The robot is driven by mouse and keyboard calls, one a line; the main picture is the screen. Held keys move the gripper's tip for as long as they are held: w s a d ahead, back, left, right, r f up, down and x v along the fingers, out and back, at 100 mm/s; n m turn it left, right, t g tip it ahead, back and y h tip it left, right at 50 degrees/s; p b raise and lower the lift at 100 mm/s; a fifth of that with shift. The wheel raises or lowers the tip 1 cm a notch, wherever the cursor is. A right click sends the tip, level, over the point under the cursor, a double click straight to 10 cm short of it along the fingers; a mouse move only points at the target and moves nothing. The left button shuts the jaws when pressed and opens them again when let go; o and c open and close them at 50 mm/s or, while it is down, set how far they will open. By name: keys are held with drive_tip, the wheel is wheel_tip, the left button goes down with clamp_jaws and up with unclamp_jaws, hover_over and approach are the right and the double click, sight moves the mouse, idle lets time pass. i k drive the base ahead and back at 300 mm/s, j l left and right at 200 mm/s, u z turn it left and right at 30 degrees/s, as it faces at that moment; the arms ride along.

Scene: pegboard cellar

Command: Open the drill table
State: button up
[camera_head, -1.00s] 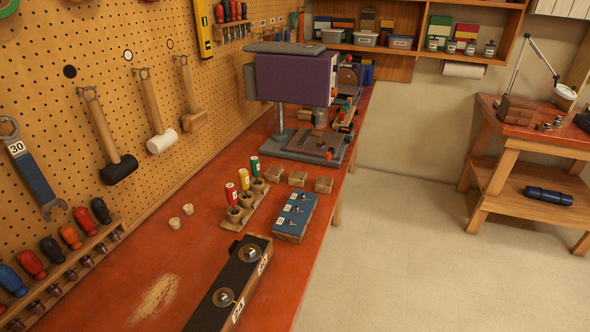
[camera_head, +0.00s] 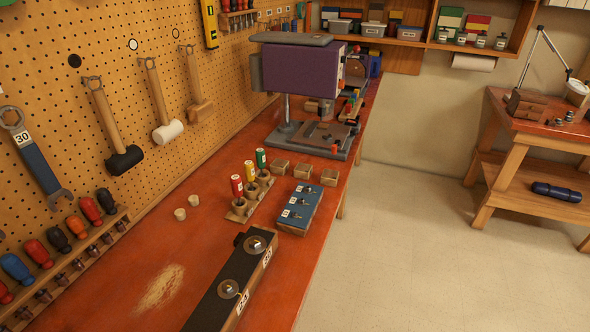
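The drill press stands at the far end of the red workbench, with a purple head (camera_head: 298,72) on a grey column (camera_head: 286,107). Its drill table (camera_head: 325,135) is a flat plate low on the grey base (camera_head: 296,141), under the head. A small red knob (camera_head: 334,150) shows at the front of the base. The details of the table and any latch are too small to tell. My gripper is not in view.
On the red bench (camera_head: 172,245) stand a black two-dial box (camera_head: 222,300), a blue block (camera_head: 300,208), a rack of coloured bottles (camera_head: 250,196) and small wooden boxes (camera_head: 304,171). Tools hang on the pegboard (camera_head: 130,60). The floor (camera_head: 420,250) to the right is clear.

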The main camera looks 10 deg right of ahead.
sight(311, 132)
drive_tip(key=z, duration=0.25)
drive_tip(key=i+l, duration=0.25)
drive_tip(key=i, duration=0.25)
drive_tip(key=i+l, duration=0.25)
drive_tip(key=i, duration=0.25)
drive_tip(key=i+l, duration=0.25)
drive_tip(key=i, duration=0.25)
drive_tip(key=i+l, duration=0.25)
drive_tip(key=i, duration=0.3)
drive_tip(key=i+l+z, duration=0.1)
drive_tip(key=i+l, duration=0.15)
drive_tip(key=i, duration=0.25)
